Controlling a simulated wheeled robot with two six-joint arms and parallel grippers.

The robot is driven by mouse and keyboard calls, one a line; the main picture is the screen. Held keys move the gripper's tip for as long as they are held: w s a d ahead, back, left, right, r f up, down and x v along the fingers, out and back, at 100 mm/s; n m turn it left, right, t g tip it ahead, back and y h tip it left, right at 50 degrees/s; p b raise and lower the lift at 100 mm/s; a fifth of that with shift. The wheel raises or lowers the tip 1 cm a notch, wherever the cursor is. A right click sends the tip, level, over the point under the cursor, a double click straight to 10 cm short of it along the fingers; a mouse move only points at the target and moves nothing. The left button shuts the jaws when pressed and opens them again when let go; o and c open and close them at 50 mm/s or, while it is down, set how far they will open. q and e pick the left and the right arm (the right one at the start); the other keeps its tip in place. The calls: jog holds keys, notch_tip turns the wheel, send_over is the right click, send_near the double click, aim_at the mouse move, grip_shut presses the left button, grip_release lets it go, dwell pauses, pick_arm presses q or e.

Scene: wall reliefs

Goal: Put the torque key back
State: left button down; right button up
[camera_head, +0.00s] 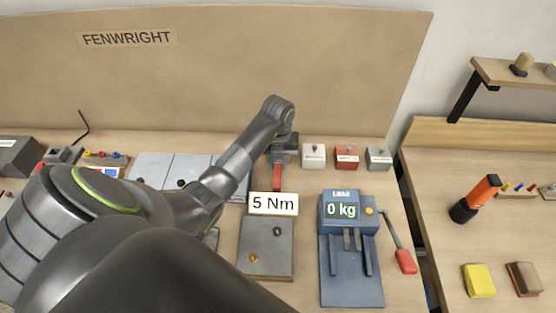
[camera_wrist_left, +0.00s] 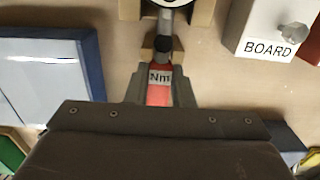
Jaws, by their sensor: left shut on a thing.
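The torque key (camera_wrist_left: 159,95) has a red handle with a label reading "Nm" and a grey shaft. My left gripper (camera_wrist_left: 160,85) is shut on its handle, with a finger on each side. The red handle also shows in the head view (camera_head: 277,178), below the gripper (camera_head: 283,152). In the left wrist view the shaft runs over a notched wooden holder (camera_wrist_left: 163,48); whether it rests in the notch or hangs just above, I cannot tell. The key's far end meets a white round part at the top edge, mostly cut off. My right gripper is not in view.
A "5 Nm" sign (camera_head: 273,203) stands at a grey plate (camera_head: 265,262). Right of it is a blue load press (camera_head: 350,290) reading "0 kg", with a red-handled lever (camera_head: 405,261). Small labelled blocks (camera_head: 346,158) stand to the right of the gripper.

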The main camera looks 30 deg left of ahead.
aim_at(278, 162)
pick_arm(q)
jog(key=c, duration=1.3)
grip_release()
jog(key=shift+o, duration=0.2)
jog(key=shift+r, duration=0.15)
jog(key=shift+r, duration=0.25)
notch_tip(278, 162, up, 6)
jog(key=shift+f+p, duration=0.15)
jog(key=shift+p, duration=0.2)
jog(key=shift+r+p, duration=2.9)
jog(key=shift+d, duration=0.1)
